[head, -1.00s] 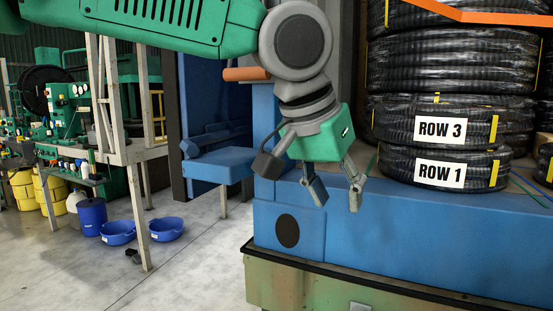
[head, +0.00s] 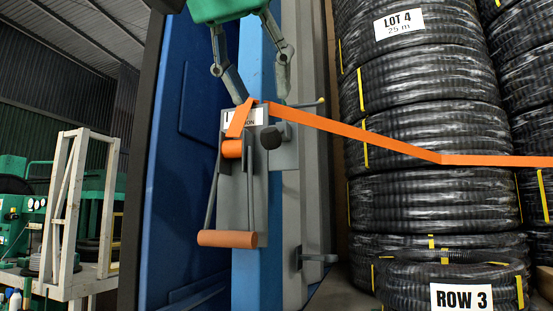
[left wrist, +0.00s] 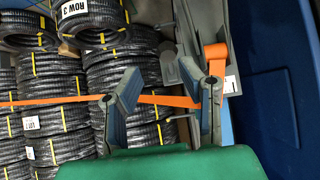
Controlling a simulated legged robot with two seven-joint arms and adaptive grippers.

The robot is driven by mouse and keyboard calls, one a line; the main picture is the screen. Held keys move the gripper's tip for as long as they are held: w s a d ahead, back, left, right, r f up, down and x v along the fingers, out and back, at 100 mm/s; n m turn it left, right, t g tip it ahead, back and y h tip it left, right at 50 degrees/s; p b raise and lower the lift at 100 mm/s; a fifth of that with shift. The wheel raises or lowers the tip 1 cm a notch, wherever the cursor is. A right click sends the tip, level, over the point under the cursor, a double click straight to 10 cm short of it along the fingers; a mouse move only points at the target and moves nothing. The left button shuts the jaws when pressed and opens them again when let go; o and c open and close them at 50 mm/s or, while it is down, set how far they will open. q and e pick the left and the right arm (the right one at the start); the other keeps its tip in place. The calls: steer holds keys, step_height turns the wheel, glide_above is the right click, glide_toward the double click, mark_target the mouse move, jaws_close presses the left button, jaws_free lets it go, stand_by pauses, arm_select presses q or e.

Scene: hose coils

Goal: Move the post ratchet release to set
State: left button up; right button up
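The post ratchet (head: 243,180) is a grey frame on the blue post (head: 259,70). It has an orange bar handle (head: 227,239) hanging low and an orange roll (head: 232,148) higher up. A dark knob (head: 270,138) sits at its right, and a lever with a yellowish tip (head: 320,100) sticks out right. I cannot tell which part is the release. A label at the top is partly covered. My left gripper (head: 262,98) is open at the ratchet's top, near the orange strap (head: 350,135). The left wrist view shows its spread, empty fingers (left wrist: 160,84). My right gripper is out of view.
Tall stacks of black hose coils (head: 425,130) stand right of the post, with the orange strap across them. A blue panel (head: 190,130) is left of the post. A pale frame stand (head: 75,220) is farther left. A grey bracket (head: 318,258) juts out low beside the post.

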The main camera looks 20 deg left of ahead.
mark_target(271, 133)
arm_select(q)
steer(key=shift+x, duration=0.85)
steer(key=shift+w+a+f+b, duration=0.65)
steer(key=shift+w+a+f, duration=0.2)
steer(key=shift+w+f, duration=0.15)
steer(key=shift+w+d+f, duration=0.35)
steer(key=shift+w+f, duration=0.05)
steer(key=shift+w, duration=0.2)
steer(key=shift+w+d+f, duration=0.35)
steer(key=shift+w+f, duration=0.05)
steer(key=shift+w, duration=0.2)
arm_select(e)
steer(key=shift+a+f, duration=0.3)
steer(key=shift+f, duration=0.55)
